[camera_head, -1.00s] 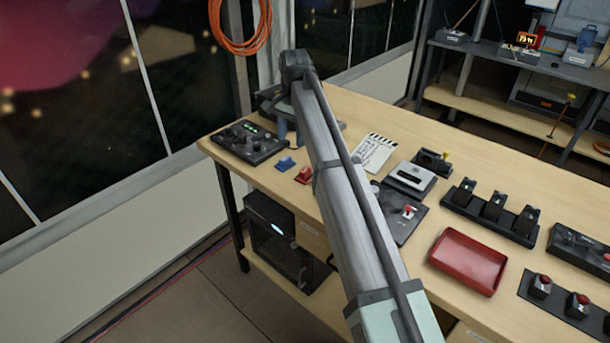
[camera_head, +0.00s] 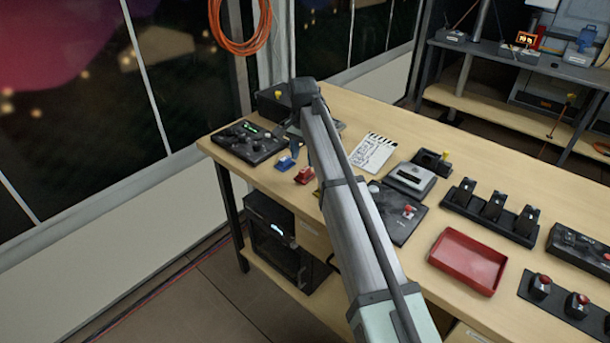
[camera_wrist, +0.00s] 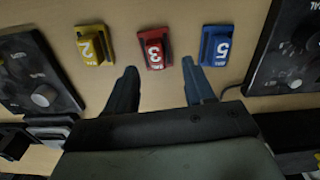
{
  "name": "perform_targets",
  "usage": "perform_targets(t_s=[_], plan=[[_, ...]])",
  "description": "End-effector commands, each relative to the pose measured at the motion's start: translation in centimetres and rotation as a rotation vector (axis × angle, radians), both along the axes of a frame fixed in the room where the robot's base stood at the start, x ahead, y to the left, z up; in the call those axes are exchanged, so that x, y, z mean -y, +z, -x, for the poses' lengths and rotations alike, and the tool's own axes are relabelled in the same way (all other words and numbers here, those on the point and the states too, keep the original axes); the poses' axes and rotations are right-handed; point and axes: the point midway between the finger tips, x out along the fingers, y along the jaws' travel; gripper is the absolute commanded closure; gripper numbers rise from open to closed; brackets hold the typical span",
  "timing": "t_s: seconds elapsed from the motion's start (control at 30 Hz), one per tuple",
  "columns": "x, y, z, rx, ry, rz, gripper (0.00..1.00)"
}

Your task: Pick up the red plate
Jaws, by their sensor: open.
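A small red plate (camera_wrist: 154,48) marked 3 lies on the wooden table, between a yellow plate (camera_wrist: 92,45) marked 2 and a blue plate (camera_wrist: 215,45) marked 5. The red plate also shows in the head view (camera_head: 304,175), beside my arm. My gripper (camera_wrist: 159,68) is open and empty. Its fingertips point toward the red plate, one toward each side of it, and appear short of it. In the head view my arm hides most of the yellow plate (camera_head: 317,194).
Control boxes stand on both sides of the plates, a dark one (camera_head: 249,142) at the left and a joystick panel (camera_head: 405,224) at the right. A red tray (camera_head: 468,262) sits farther right. A clapperboard (camera_head: 373,153) lies behind.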

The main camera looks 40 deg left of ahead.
Motion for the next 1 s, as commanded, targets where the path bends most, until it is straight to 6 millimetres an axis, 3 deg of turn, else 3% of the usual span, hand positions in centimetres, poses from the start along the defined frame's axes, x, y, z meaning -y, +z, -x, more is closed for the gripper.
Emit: perform_targets(t_s=[0.4,0.67,1.0], plan=[[0.6,-4.7,0.0,-0.001,0.0,0.001,0.47],[0.6,-4.8,0.0,0.0,0.0,0.0,0.48],[0.6,-4.8,0.0,0.0,0.0,0.0,0.8]])
